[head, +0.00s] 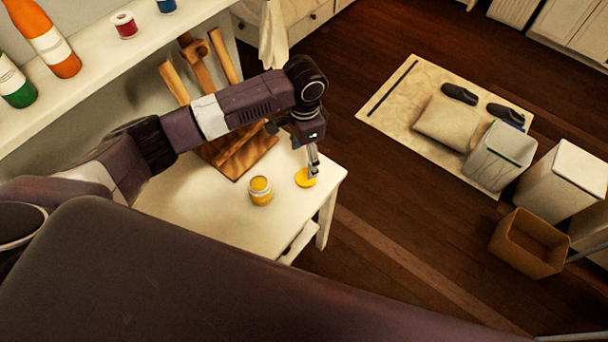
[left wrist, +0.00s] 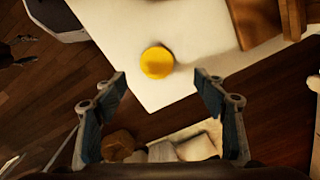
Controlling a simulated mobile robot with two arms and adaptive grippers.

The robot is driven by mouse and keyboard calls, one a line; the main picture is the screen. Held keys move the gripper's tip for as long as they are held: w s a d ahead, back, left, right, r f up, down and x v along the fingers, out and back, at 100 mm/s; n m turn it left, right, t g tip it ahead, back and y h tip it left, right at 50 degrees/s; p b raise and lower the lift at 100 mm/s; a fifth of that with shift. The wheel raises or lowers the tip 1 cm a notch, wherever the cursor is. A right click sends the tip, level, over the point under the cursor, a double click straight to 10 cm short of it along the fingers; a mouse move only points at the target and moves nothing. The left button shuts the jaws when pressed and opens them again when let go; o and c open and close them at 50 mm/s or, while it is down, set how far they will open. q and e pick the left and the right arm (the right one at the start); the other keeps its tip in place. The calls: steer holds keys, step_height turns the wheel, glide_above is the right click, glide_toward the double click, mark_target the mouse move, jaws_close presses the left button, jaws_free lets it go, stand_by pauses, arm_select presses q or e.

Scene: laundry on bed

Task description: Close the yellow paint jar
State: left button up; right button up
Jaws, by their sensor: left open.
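The yellow paint jar (head: 260,191) stands upright and uncovered on the white table, with yellow paint showing at its top. A round yellow lid (head: 305,178) lies flat to its right, near the table's corner. In the left wrist view a yellow disc that looks like the lid (left wrist: 157,62) lies just beyond the fingertips. My left gripper (head: 312,170) points down over the lid in the head view. In the left wrist view my left gripper (left wrist: 160,80) is open with nothing between its fingers. My right gripper is not visible.
The white table (head: 218,229) has bare room around the jar. A wooden easel (head: 240,152) stands behind it. A shelf (head: 105,62) with bottles and small paint jars is at upper left. Bins, a box and a rug with a cushion (head: 445,122) are on the floor at right.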

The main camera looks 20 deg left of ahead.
mark_target(305, 177)
arm_select(q)
steer(key=shift+f, duration=1.3)
steer(key=shift+d, duration=0.1)
steer(key=shift+s+f+p, duration=0.1)
steer(key=shift+f+p, duration=0.3)
step_height(305, 177, down, 4)
steer(key=shift+s+d+r+p, duration=0.1)
steer(key=shift+d+r+p, duration=0.1)
steer(key=shift+p, duration=0.2)
steer(key=shift+f, duration=0.45)
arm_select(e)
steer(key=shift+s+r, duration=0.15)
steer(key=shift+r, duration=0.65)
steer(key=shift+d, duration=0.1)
arm_select(q)
steer(key=c, duration=0.9)
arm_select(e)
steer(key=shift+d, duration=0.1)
